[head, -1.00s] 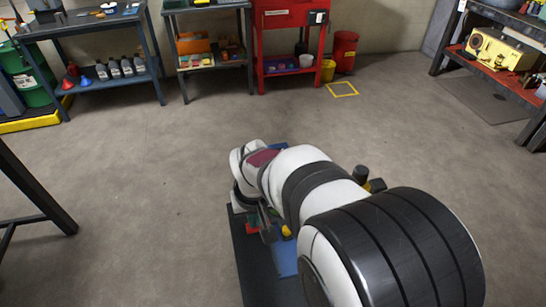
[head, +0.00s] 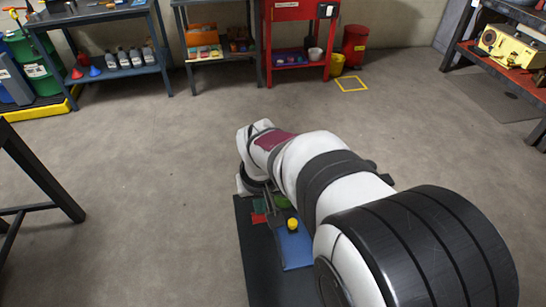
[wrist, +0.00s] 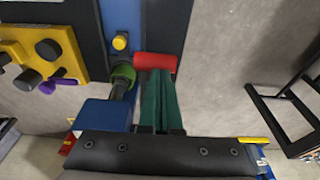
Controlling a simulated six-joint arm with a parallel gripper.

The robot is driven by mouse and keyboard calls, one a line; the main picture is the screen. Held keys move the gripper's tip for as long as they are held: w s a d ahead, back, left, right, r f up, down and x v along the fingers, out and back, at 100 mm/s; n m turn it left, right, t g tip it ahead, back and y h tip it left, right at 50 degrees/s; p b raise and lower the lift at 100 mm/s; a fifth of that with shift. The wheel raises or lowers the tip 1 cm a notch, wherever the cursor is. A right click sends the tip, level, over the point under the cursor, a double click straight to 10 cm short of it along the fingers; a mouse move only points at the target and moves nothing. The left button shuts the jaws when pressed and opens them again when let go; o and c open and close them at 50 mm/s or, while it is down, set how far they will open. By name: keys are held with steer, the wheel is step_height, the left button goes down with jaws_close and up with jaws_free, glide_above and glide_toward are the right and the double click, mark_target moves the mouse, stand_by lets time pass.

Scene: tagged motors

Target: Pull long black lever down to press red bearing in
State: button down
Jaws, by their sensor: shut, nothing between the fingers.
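In the wrist view, my gripper (wrist: 158,78) has its green fingers shut and empty. Their tips are right at a red cylinder (wrist: 155,63) lying crosswise; whether they touch it is unclear. Just left of the fingers is a dark rod (wrist: 121,86) with a green ring (wrist: 123,72); I cannot tell if this is the long black lever. A blue block (wrist: 105,115) is below it. In the head view, a small red part (head: 258,218) shows beside the blue plate (head: 297,250). My arm hides much of this area, and the red bearing cannot be clearly identified.
A yellow ball (head: 292,224) sits on the blue plate; it also shows in the wrist view (wrist: 120,41). A yellow panel with dark knobs (wrist: 38,58) is at left in the wrist view. Shelves and a red cabinet (head: 296,45) stand far back. The floor between is clear.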

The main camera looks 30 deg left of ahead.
step_height(320, 180, up, 14)
stand_by(0.8)
steer(key=shift+r, duration=0.1)
steer(key=s+d+f+m, duration=0.1)
steer(key=s+d+m, duration=0.15)
steer(key=d, duration=0.55)
steer(key=s+d+f+m+g, duration=0.15)
steer(key=d+m, duration=0.25)
steer(key=d, duration=0.4)
steer(key=s+d+f+m, duration=0.1)
steer(key=s+d+m, duration=0.15)
steer(key=d, duration=0.65)
steer(key=s+d+f+m, duration=0.5)
steer(key=s, duration=0.3)
steer(key=shift+s+d+m, duration=0.15)
steer(key=shift+s+m, duration=0.15)
steer(key=shift+s, duration=0.1)
